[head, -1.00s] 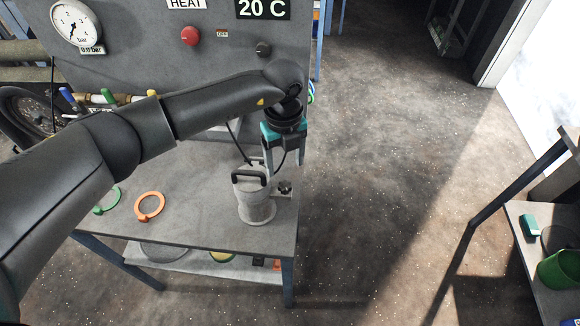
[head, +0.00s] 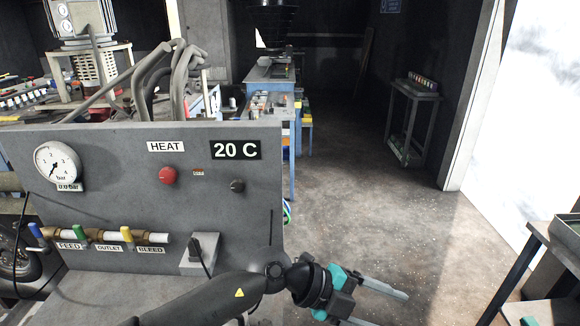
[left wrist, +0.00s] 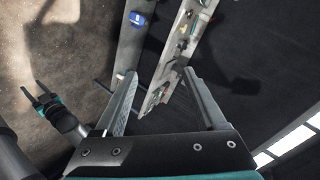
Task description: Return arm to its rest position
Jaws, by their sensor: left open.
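My left arm comes in along the bottom of the head view. My left gripper (head: 388,310) is at the lower middle, right of the grey panel, with its fingers apart and nothing between them. In the left wrist view the same gripper (left wrist: 162,74) shows two spread fingers and an empty gap. My right gripper (left wrist: 32,88) shows small at the left of that view, over the floor, with its fingers apart and empty. It is not in the head view.
The grey panel (head: 110,155) with a pressure gauge (head: 57,165), red button (head: 168,175) and coloured valve handles stands at left. A dark bench (head: 540,270) stands at right. Blue benches (head: 268,85) and a small stand (head: 412,120) are further back. Floor between is clear.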

